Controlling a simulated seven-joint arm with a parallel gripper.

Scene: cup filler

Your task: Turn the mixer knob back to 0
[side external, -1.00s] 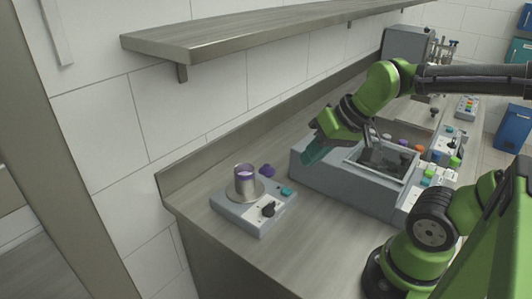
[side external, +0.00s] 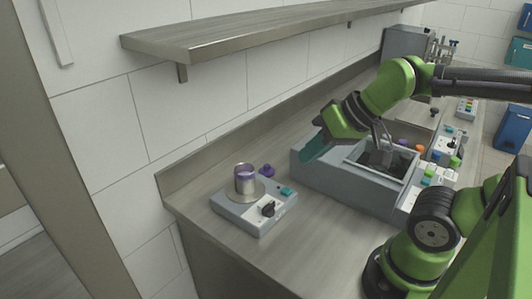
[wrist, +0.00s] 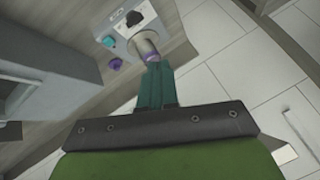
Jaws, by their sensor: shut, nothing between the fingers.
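A small grey unit (side external: 252,222) stands at the near left end of the counter and looks like the mixer. The knob's pointer setting is too small to read. A metal cup (side external: 245,178) with purple contents stands on the unit's round plate. My gripper (side external: 308,156) is shut and empty, in the air to the right of the unit and apart from it. In the wrist view, the teal fingers (wrist: 154,75) point toward the cup (wrist: 147,48); the knob (wrist: 134,19) shows beyond it.
A purple piece (side external: 267,170) lies behind the unit. A large grey basin (side external: 350,190) stands to the right, below my gripper. A shelf (side external: 250,35) runs along the wall above.

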